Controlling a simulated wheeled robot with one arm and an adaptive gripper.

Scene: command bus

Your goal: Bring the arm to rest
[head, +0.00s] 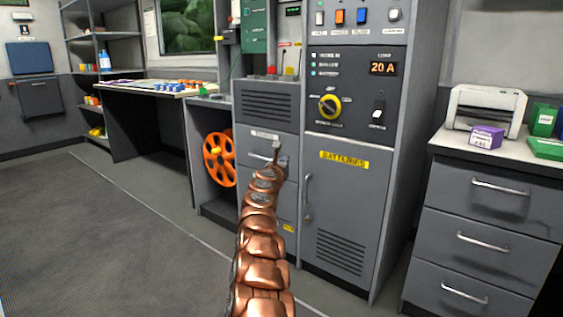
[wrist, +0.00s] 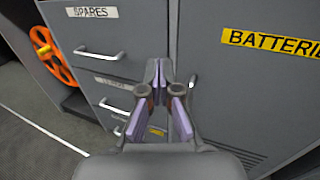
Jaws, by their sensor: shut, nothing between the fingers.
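My copper-coloured segmented arm (head: 262,230) reaches forward from the bottom middle of the head view. Its end, my gripper (head: 277,150), is small there and overlaps the drawer fronts of the grey cabinet. In the wrist view my gripper (wrist: 159,75) is shut and empty, with its pale purple fingertips together. Behind it are the drawer labelled SPARES (wrist: 75,32) and the grey door with the yellow BATTERIES label (wrist: 275,42). I cannot tell how far the fingertips are from the drawers, nor whether they touch.
An orange reel (head: 220,159) sits in an open bay left of the drawers. A control panel (head: 355,90) reads 20 A above the battery door (head: 345,200). A drawer unit (head: 480,225) with a printer (head: 487,108) stands right. The floor (head: 90,230) at left is clear.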

